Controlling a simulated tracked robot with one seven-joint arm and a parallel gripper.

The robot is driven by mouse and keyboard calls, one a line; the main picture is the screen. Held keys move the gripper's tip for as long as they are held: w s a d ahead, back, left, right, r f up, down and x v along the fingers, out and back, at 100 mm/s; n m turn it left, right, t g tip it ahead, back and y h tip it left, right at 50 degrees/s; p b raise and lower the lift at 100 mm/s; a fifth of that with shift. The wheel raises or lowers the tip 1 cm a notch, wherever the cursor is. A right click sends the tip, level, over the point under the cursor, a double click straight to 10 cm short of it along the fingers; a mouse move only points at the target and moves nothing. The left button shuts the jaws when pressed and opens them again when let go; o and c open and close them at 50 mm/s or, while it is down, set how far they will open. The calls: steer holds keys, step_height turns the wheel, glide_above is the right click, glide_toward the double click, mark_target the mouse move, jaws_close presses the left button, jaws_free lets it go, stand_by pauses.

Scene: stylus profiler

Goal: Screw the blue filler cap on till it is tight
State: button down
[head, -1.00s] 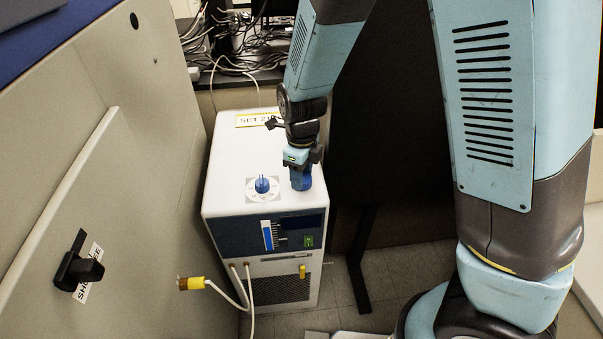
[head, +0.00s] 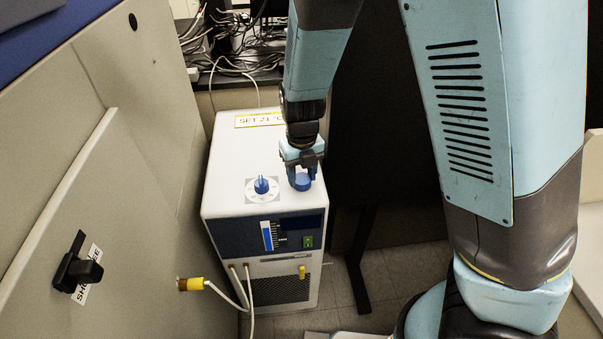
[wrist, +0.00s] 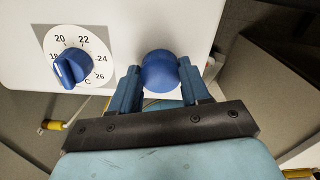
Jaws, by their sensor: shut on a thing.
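The blue filler cap (head: 302,182) sits on top of the white chiller unit (head: 228,170), near its front right corner. In the wrist view the cap (wrist: 160,72) shows as a round blue top between the two fingers. My gripper (head: 301,172) points down from above and is shut on the cap; in the wrist view the gripper (wrist: 162,85) has one finger on each side of it. The cap's lower edge and thread are hidden, so I cannot tell how tightly it sits.
A blue temperature dial (head: 262,186) stands just left of the cap and also shows in the wrist view (wrist: 72,68). A yellow-tipped hose (head: 192,284) is at the lower left wall. A beige panel with a black handle (head: 84,272) rises on the left.

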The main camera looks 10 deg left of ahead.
steer(key=shift+m, duration=2)
steer(key=shift+d+m, duration=0.1)
steer(key=shift+m, duration=1.2)
steer(key=shift+r+m, duration=0.1)
steer(key=shift+m, duration=0.4)
steer(key=c, duration=0.7)
jaws_free()
steer(key=shift+c, duration=0.2)
steer(key=n, duration=0.9)
